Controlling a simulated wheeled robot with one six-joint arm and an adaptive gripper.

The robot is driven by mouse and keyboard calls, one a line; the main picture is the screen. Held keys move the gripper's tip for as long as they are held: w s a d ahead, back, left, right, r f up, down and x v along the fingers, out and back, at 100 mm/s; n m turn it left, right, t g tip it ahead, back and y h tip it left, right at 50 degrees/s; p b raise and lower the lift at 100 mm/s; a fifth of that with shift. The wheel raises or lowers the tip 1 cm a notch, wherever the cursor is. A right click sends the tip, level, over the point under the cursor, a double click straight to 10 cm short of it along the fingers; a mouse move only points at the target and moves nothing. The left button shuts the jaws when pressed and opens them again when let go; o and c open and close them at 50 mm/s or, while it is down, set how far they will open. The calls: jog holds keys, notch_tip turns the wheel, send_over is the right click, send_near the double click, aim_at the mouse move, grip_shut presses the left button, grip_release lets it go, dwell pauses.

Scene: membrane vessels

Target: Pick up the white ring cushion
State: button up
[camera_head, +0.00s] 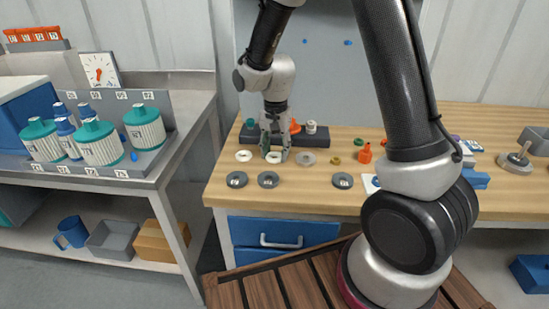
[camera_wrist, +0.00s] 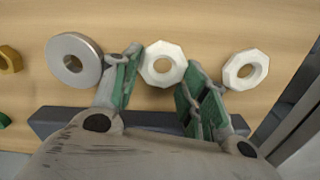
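Two white ring cushions lie flat on the wooden workbench. One white ring (camera_wrist: 147,77) is between my fingertips in the wrist view; it shows under my gripper in the head view (camera_head: 274,160). The other white ring (camera_wrist: 232,75) lies outside my fingers, at the right in the wrist view and at the left in the head view (camera_head: 243,156). My gripper (camera_head: 275,152) points down over the bench. Its green-padded fingers (camera_wrist: 164,62) are open, one on each side of the middle ring. I cannot tell whether the pads touch it.
A silver-grey ring (camera_wrist: 92,62) lies close to one finger. A dark rack (camera_head: 310,141) stands just behind. Dark numbered discs (camera_head: 268,180) lie in front. An orange piece (camera_head: 365,154) stands to the right. A side bench at the left holds green-capped vessels (camera_head: 145,128).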

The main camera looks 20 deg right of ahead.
aim_at(275, 157)
notch_tip(275, 157, up, 14)
dwell(0.9)
